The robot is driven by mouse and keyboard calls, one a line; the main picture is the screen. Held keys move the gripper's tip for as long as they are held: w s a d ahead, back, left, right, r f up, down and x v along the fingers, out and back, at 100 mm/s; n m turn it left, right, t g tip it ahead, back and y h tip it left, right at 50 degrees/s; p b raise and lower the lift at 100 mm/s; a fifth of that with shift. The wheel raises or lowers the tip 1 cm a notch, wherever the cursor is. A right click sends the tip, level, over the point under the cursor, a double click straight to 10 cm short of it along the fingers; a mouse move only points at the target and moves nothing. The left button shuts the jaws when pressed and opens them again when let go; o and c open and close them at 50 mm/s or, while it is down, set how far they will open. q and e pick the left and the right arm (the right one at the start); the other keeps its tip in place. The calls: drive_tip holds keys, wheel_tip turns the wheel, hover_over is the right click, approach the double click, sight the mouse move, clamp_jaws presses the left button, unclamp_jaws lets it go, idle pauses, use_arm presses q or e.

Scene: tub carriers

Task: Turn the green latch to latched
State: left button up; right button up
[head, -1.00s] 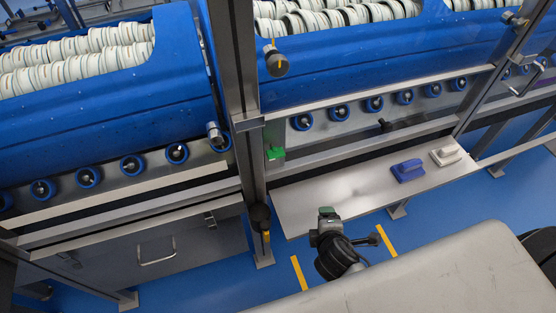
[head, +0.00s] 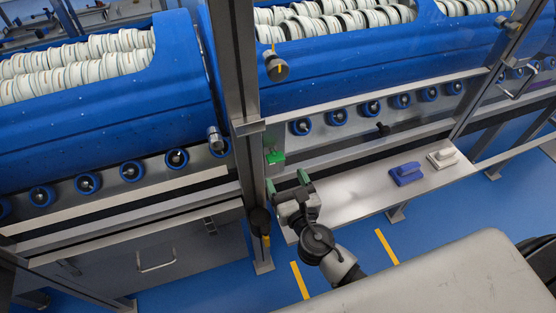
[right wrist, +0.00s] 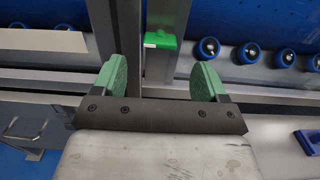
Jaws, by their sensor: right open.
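The green latch (head: 275,157) is a small green block on a grey plate beside the upright metal post, above the steel shelf. In the right wrist view the green latch (right wrist: 160,41) shows just beyond the fingers, with a small pale spot on its front. My right gripper (head: 287,183) is just below and in front of the latch in the head view, apart from it. Its two green-padded fingers are spread, and it is empty; in the right wrist view the fingertips (right wrist: 159,78) stand on both sides of the latch's line. My left gripper is not in view.
The metal post (head: 249,120) stands close to the left of the latch. The steel shelf (head: 345,195) holds a blue brush-like block (head: 406,173) and a white one (head: 443,158). Blue tubs (head: 340,65) with pale rings sit above a row of rollers.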

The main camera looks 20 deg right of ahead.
sight(278, 162)
drive_tip(key=w, duration=0.6)
drive_tip(key=shift+a+p, duration=0.1)
drive_tip(key=shift+p, duration=0.2)
drive_tip(key=shift+c, duration=0.4)
drive_tip(key=c, duration=0.8)
drive_tip(key=shift+c, duration=0.2)
drive_tip(key=shift+m, duration=0.4)
drive_tip(key=m+b, duration=0.4)
drive_tip(key=m, duration=1.3)
drive_tip(key=shift+b, duration=0.3)
